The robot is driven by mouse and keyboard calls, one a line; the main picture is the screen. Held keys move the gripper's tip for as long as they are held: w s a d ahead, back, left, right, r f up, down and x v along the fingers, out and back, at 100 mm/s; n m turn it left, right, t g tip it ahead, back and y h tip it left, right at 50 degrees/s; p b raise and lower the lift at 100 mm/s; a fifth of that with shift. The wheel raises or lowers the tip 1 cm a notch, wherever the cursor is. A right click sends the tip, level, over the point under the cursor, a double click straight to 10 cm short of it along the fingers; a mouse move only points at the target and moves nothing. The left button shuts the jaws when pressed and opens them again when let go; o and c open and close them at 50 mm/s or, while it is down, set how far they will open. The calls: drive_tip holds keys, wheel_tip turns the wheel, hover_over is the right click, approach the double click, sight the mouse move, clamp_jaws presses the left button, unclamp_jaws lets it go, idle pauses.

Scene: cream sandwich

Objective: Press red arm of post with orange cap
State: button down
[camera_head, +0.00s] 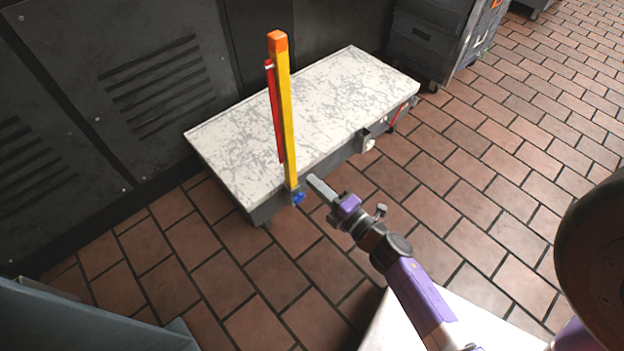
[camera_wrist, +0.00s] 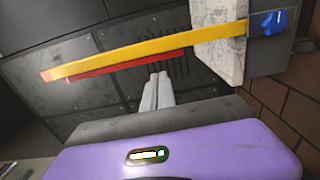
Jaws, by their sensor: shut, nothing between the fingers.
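The post (camera_head: 288,120) is a tall yellow bar with an orange cap (camera_head: 278,41), standing upright at the near edge of the marbled table. Its red arm (camera_head: 274,115) lies folded along the post's left side. In the wrist view the yellow post (camera_wrist: 150,55) runs sideways across the upper part, with the red arm (camera_wrist: 125,64) just below it. My gripper (camera_head: 313,181) is shut and empty, to the right of the post's foot in the head view. In the wrist view my gripper's fingertips (camera_wrist: 158,78) point toward the red arm; I cannot tell whether they touch it.
The marbled table (camera_head: 355,75) stands against dark vented cabinets (camera_head: 150,80). A blue knob (camera_head: 298,198) sits at the post's foot and a white fitting (camera_head: 368,145) on the table's side. A dark wheeled cart (camera_head: 430,45) stands behind right. Tiled floor (camera_head: 480,170) is clear at right.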

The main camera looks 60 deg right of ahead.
sight(280, 153)
drive_tip(key=b+x, duration=0.1)
drive_tip(key=x, duration=1)
drive_tip(key=shift+w+d, duration=0.1)
drive_tip(key=shift+w, duration=0.15)
drive_tip(key=shift+f+b, duration=0.1)
drive_tip(key=shift+b, duration=0.25)
drive_tip(key=b, duration=0.1)
drive_tip(key=w+b, duration=0.1)
drive_tip(key=b, duration=0.1)
drive_tip(key=shift+w+d+f, duration=0.2)
drive_tip(key=shift+d+f, duration=0.05)
drive_tip(key=shift+f, duration=0.1)
drive_tip(key=w+b, duration=0.1)
drive_tip(key=t+b, duration=0.1)
drive_tip(key=b, duration=0.1)
drive_tip(key=shift+w+d+b, duration=0.2)
drive_tip(key=shift+w+b, duration=0.1)
drive_tip(key=shift+w, duration=0.05)
drive_tip(key=x, duration=0.4)
drive_tip(key=shift+r+b, duration=0.2)
drive_tip(key=shift+b, duration=0.1)
drive_tip(key=shift+s, duration=0.1)
